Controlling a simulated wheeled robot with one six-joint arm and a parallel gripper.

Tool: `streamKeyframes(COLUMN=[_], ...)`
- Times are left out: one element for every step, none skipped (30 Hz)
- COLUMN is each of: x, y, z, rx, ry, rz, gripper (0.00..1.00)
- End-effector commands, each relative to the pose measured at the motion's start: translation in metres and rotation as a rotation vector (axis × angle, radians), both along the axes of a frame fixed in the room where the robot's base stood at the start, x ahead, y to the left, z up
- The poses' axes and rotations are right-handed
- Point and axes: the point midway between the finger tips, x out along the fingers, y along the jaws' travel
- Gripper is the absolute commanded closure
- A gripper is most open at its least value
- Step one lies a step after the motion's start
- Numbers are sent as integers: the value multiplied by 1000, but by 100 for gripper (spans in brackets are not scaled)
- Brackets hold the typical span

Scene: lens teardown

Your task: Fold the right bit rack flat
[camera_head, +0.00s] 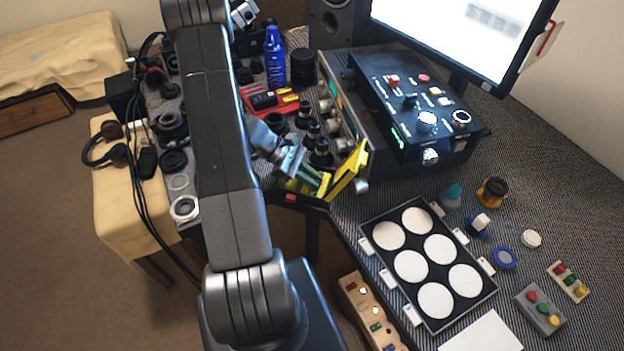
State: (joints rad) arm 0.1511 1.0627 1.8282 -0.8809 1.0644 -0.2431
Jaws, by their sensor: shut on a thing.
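The right bit rack (349,171) is a yellow panel. It stands tilted up at the right side of a dark open case (312,202) near the desk's front edge. Another yellow piece (292,186) lies lower in the case, to the left, partly hidden by my gripper. My gripper (322,183) reaches in from the left with greenish fingers, and its tips meet the lower left part of the right rack. It looks shut on that rack, though the exact contact is small and partly hidden.
Black lens parts (313,133) stand just behind the case, and an instrument box with knobs (340,110) rises close behind the rack. A red tool tray (272,103) and a blue bottle (275,58) are farther back. A black panel with white discs (371,213) lies to the right.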

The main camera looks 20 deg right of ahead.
Motion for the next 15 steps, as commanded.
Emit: streamKeyframes(x=[0, 0, 0, 0, 0, 0, 0, 0, 0, 0, 0, 0, 0, 0, 0], y=[0, 0, 0, 0, 0, 0, 0, 0, 0, 0, 0, 0, 0, 0, 0], z=[0, 0, 0, 0, 0, 0, 0, 0, 0, 0, 0, 0, 0, 0, 0], rx=[0, 1, 1, 1, 1, 1, 1, 1, 1, 1, 1, 1, 1, 1, 1], ry=[0, -1, -1, -1, -1, -1, -1, -1, -1, -1, -1, -1, -1, -1, -1], rz=[0, 0, 0, 0, 0, 0, 0, 0, 0, 0, 0, 0, 0, 0, 0], gripper=[100, 100, 100, 100, 100, 100, 78, 72, 64, 62, 62, 62, 62, 62, 62])
